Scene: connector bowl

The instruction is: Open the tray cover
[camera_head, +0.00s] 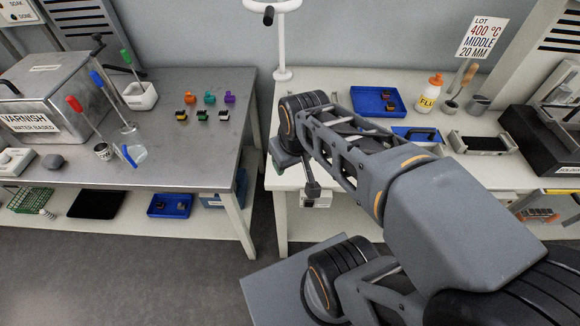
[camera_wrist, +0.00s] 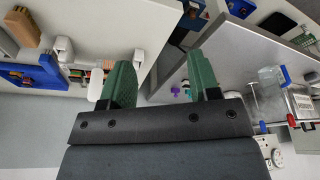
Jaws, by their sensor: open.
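A metal box (camera_head: 55,95) labelled VARNISH WATER-BASED stands on the left bench with its top closed and a dark handle (camera_head: 10,87) at its left end. A dark machine (camera_head: 545,130) with a metal top part stands at the far right of the right bench. I cannot tell which of these bears the tray cover. My gripper (camera_wrist: 162,75) has green fingers, spread apart and empty in the wrist view. In the head view my gripper (camera_head: 284,158) is at the left edge of the right bench, far from both, partly hidden by my arm.
The left bench (camera_head: 190,145) holds several coloured connectors (camera_head: 208,98), brushes and a glass beaker (camera_head: 134,153). The right bench holds a blue tray (camera_head: 372,97), a flux bottle (camera_head: 428,95) and a dark-topped tray (camera_head: 484,144). A gap separates the benches.

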